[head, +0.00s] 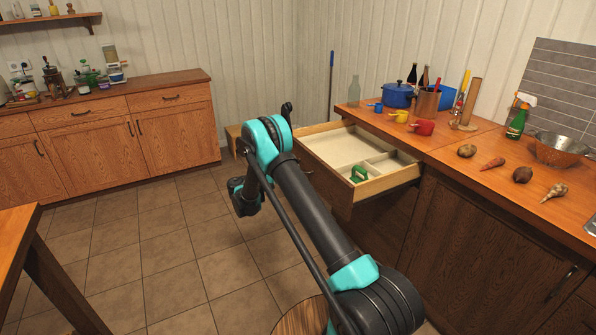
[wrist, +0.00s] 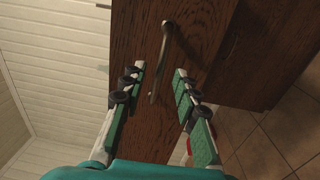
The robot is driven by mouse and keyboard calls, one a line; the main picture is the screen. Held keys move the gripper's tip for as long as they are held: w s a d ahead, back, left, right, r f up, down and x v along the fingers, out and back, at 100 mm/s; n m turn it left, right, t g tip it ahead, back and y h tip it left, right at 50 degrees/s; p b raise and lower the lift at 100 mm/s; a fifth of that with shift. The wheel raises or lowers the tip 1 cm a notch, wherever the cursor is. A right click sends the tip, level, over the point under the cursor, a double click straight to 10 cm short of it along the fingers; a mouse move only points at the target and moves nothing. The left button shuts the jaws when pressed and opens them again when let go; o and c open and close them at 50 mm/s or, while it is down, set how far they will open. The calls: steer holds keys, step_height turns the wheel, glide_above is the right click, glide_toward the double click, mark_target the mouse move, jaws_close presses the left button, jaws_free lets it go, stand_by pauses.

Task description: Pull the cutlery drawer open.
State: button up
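The cutlery drawer (head: 388,184) stands pulled well out of the right counter in the head view. It has a pale divided interior, and a small green object (head: 358,174) lies in a front compartment. In the wrist view a dark wood front (wrist: 225,15) carries a slim metal bar handle (wrist: 166,50). My gripper (wrist: 158,72) is open, its two green-padded fingers on either side of the lower part of the handle. I see gaps between the fingers and the handle.
The right counter (head: 447,150) holds a blue pot (head: 397,95), cups, bottles, vegetables and a colander (head: 560,150). A table corner (head: 18,232) stands at the lower left. The tiled floor (head: 140,260) between is clear.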

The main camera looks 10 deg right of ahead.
steer(key=v, duration=0.8)
steer(key=shift+a, duration=0.35)
steer(key=shift+s, duration=0.15)
